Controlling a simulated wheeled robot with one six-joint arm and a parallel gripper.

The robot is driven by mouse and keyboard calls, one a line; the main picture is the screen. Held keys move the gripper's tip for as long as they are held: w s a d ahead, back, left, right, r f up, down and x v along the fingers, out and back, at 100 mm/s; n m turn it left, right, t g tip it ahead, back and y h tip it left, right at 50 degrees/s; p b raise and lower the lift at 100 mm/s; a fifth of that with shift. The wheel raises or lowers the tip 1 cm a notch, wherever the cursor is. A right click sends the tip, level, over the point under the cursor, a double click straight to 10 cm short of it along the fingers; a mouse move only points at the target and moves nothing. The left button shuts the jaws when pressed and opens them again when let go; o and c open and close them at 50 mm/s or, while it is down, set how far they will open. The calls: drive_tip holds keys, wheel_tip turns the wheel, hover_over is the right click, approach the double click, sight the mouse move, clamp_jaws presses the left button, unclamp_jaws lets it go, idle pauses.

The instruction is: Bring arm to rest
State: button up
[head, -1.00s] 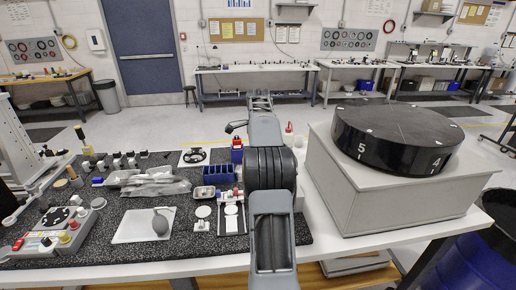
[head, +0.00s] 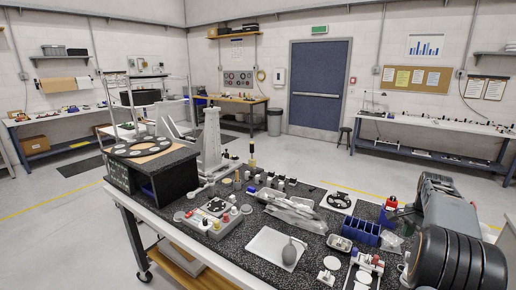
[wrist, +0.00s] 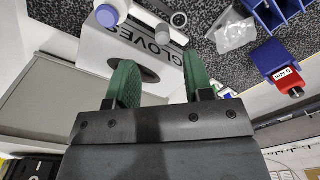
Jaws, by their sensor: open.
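My gripper (wrist: 160,75) shows in the wrist view with its two green fingers spread apart and nothing held between them. It hangs above a grey and white box marked GLOVES (wrist: 150,50), with a visible gap between the fingers. In the head view my arm stands at the right edge, grey with black ribbed joints, and its gripper end is hidden behind the arm links.
The workbench (head: 122,197) carries a speckled black mat (head: 225,255) with a blue bin (head: 361,231), a white tray (head: 268,250) and a button box (head: 207,225). In the wrist view, a white bottle with a blue cap (wrist: 107,14) stands close to the gripper.

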drive_tip(key=s+a+n+t, duration=0.1)
drive_tip(key=s+a+n, duration=0.4)
drive_tip(key=a, duration=0.7)
drive_tip(key=s+a+r+n+t, duration=0.1)
drive_tip(key=s+a+n, duration=0.4)
drive_tip(key=a, duration=0.6)
drive_tip(key=s+a+n+t, duration=0.2)
drive_tip(key=s+a+n, duration=0.3)
drive_tip(key=a, duration=0.7)
drive_tip(key=shift+s+a+r+n, duration=0.25)
drive_tip(key=shift+a+r+n, duration=0.05)
drive_tip(key=shift+n, duration=0.6)
drive_tip(key=shift+c, duration=0.4)
